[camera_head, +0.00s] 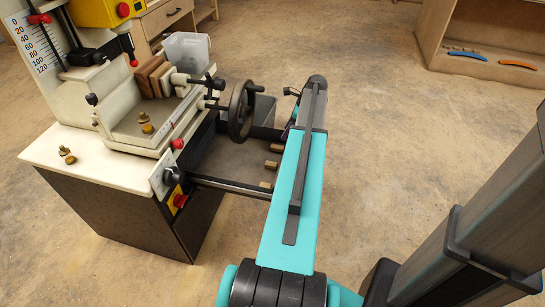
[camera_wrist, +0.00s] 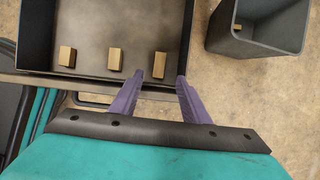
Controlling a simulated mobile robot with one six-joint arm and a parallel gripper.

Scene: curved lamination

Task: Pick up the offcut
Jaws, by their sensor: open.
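Three small light-wood blocks lie spaced in a row near the edge of a dark shallow tray (camera_wrist: 110,14). In the wrist view they are the left block (camera_wrist: 67,56), the middle block (camera_wrist: 115,59) and the right block (camera_wrist: 160,65). I cannot tell which piece the task calls the offcut. My gripper (camera_wrist: 160,77), with purple fingers, is open and empty. In the picture the right block lies just ahead of the gap between the fingertips; the height between them is unclear. In the head view the blocks (camera_head: 271,165) show left of my arm, which hides most of the gripper.
A grey open bin (camera_wrist: 257,46) stands right of the tray with a small wooden piece (camera_wrist: 237,27) inside. A white-topped machine (camera_head: 90,160) with a handwheel (camera_head: 241,110) is left of the tray. A wooden shelf (camera_head: 490,45) stands far right. The floor between is clear.

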